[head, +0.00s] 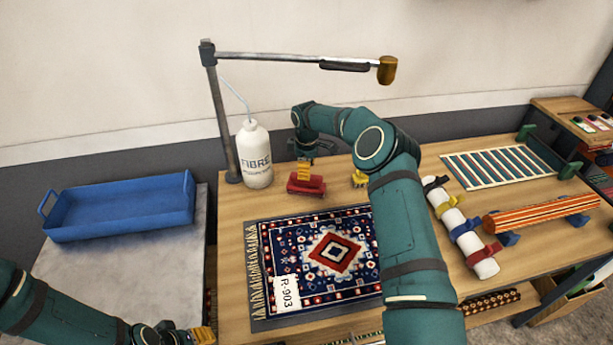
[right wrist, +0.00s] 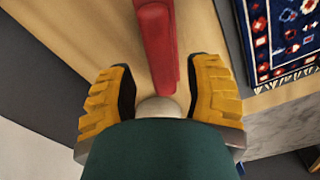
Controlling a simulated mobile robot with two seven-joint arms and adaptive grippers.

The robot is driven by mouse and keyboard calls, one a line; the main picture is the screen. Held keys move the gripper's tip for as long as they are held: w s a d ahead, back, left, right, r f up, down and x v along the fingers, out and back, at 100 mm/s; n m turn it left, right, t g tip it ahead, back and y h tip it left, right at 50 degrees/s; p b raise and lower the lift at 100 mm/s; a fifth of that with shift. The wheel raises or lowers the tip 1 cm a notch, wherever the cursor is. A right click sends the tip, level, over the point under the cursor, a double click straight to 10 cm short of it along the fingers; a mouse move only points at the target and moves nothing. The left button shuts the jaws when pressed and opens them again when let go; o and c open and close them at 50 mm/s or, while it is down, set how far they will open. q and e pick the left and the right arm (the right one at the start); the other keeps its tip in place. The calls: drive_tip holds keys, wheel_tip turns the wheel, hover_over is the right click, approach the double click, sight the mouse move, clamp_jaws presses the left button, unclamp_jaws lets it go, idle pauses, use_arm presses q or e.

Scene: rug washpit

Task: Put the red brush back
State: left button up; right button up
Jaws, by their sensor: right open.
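The red brush (head: 308,186) stands on the wooden table, behind the rug and right of the white bottle. My right gripper (head: 304,168) is above it with its yellow fingers pointing down. In the right wrist view the red brush (right wrist: 157,45) reaches in between the open fingers of my right gripper (right wrist: 160,88), nearer the right finger. I cannot tell whether either finger touches it. My left gripper (head: 200,336) is at the bottom edge, partly cut off, so its opening cannot be read.
A patterned rug (head: 330,250) tagged R-903 lies in front. The white bottle (head: 254,155) and a lamp-like post (head: 222,125) stand left of the brush. A blue tray (head: 120,208) lies far left.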

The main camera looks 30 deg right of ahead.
wheel_tip(320, 180, up, 8)
drive_tip(key=shift+r, duration=0.15)
idle(0.6)
